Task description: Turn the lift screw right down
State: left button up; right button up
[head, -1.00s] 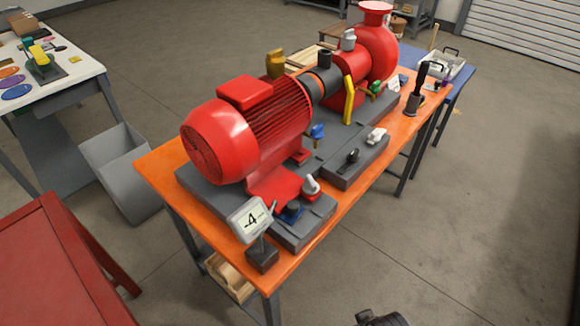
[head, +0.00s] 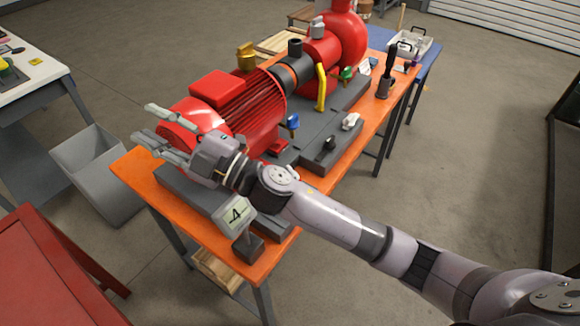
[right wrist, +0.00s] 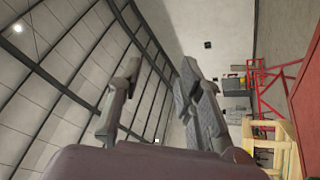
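The red motor (head: 255,108) sits on a grey base (head: 312,142) on the orange bench. My right gripper (head: 144,124) is over the motor's near left end, its fingers spread and empty. Its open fingers also show in the right wrist view (right wrist: 158,80), pointing at the ceiling and wall. I cannot tell which part is the lift screw; my right arm hides the near motor foot and the small fittings there. A blue-topped fitting (head: 292,123) stands beside the motor. The display (head: 236,214) at the bench's near end reads -4. My left gripper is not in view.
A red pump (head: 343,35), a yellow guard (head: 321,88) and small tools stand farther along the orange bench (head: 137,172). A grey bin (head: 98,170) is left of the bench, with a red table (head: 50,270) in front. Open floor lies to the right.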

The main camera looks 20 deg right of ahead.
jog(key=s+a+n+g+y, duration=0.2)
jog(key=s+a+n+g, duration=0.3)
jog(key=n+g, duration=0.55)
jog(key=n+g+h, duration=0.3)
jog(key=n+h, duration=0.2)
jog(key=h, duration=1.5)
send_over(291, 170)
notch_tip(291, 170, down, 7)
jog(key=shift+t, duration=0.25)
notch_tip(291, 170, down, 16)
jog(key=p, duration=0.5)
jog(key=shift+a, duration=0.1)
jog(key=shift+f+p, duration=0.35)
jog(key=shift+f, duration=0.35)
jog(key=shift+c, duration=0.3)
grip_shut()
